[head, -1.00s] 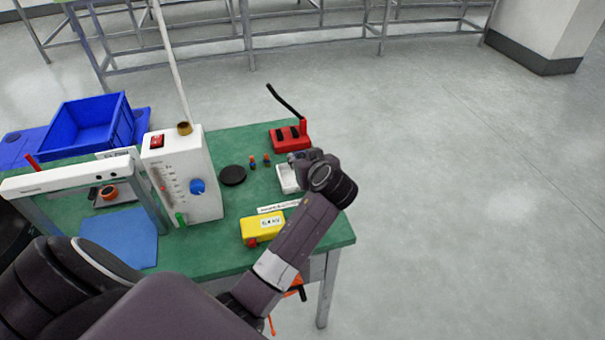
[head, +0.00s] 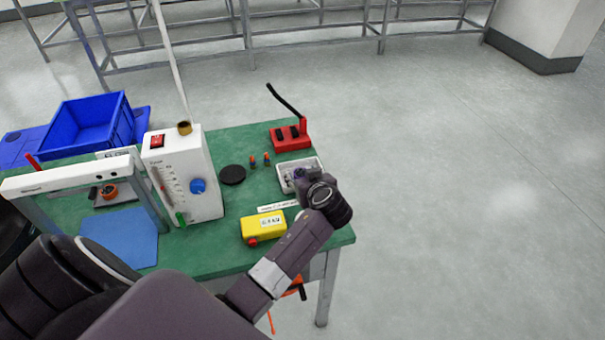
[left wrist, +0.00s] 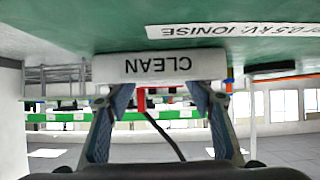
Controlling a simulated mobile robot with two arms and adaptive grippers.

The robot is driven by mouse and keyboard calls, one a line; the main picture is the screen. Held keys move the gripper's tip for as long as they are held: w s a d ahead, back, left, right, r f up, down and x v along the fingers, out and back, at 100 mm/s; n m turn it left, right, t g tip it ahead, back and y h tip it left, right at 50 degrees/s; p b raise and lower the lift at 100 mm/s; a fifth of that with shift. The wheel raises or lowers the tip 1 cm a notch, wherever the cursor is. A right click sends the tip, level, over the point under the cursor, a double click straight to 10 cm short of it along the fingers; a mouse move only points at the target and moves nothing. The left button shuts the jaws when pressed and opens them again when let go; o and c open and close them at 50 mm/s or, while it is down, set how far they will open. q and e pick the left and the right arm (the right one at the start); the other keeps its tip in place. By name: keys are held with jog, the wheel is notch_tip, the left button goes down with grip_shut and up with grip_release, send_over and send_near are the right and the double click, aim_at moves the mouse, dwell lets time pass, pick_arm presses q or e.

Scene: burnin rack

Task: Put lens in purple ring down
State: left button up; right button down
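My left gripper (head: 298,178) reaches into the white tray (head: 312,162) near the right edge of the green table. In the left wrist view, which is upside down, its two fingers (left wrist: 161,98) stand wide apart. The tray's front wall, labelled CLEAN (left wrist: 158,67), hides the fingertips. I see nothing held in the visible gap between the fingers. A small purplish patch shows at the gripper's end in the head view, too small to tell as lens or finger. I cannot clearly make out the purple-ringed lens. My right gripper is not in view.
A yellow device (head: 263,227) stands left of my forearm. A red stand with a black rod (head: 290,136) is behind the tray. A black disc (head: 232,175), a white control box (head: 183,178) and a blue bin (head: 92,125) are further left. The floor at right is clear.

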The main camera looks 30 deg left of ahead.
pick_arm(q)
jog(key=shift+d, duration=0.1)
jog(key=b+v, duration=0.1)
jog(key=v, duration=1.1)
dwell(0.4)
